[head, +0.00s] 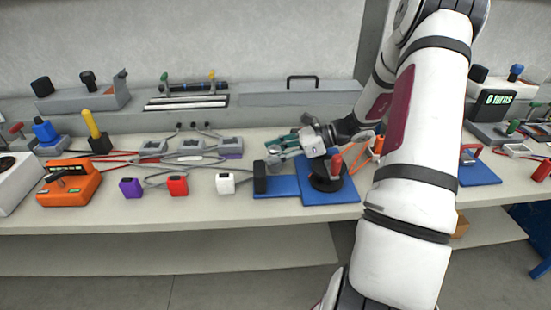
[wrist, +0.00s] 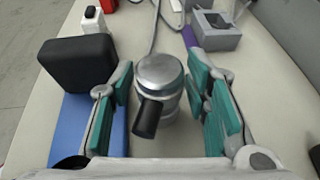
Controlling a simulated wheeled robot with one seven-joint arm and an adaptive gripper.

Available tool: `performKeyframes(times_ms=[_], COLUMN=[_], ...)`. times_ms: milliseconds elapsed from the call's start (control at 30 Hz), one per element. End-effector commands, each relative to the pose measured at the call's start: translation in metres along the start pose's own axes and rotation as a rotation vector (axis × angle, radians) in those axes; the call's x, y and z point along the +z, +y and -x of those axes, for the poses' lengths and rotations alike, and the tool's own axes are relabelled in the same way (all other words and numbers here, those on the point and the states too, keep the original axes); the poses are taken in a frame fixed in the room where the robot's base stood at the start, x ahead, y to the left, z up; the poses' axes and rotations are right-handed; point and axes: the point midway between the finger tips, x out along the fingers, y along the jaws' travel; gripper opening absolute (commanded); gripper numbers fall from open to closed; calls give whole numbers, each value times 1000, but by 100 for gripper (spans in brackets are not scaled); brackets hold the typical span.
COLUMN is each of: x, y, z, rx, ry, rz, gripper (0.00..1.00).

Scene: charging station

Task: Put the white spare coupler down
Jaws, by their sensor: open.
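The white spare coupler (head: 225,184) is a small white block with a dark top. It sits on the bench top left of the blue mat, apart from my gripper. It also shows at the top left of the wrist view (wrist: 94,22). My gripper (head: 279,151) is open above the bench near the blue mat. In the wrist view, its teal-padded fingers (wrist: 166,104) stand on either side of a metal cylinder (wrist: 160,72) with a black handle.
A purple block (head: 131,188) and a red block (head: 178,186) stand in a row left of the white one. A black block (head: 260,178) stands on the blue mat (head: 283,187). Grey sockets (head: 190,146) with cables lie behind. The bench's front strip is clear.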

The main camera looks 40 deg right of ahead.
Motion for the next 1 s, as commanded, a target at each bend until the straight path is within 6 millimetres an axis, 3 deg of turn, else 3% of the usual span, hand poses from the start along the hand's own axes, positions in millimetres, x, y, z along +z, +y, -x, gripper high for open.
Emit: performKeyframes(times_ms=[133,300,333,667,1000], x=[0,0,0,6,63], y=[0,0,0,0,0], z=[0,1,1,3,27], rx=[0,0,0,-1,-2], ry=[0,0,0,1,1], rz=[0,0,0,1,5], gripper=[41,2,0,0,0])
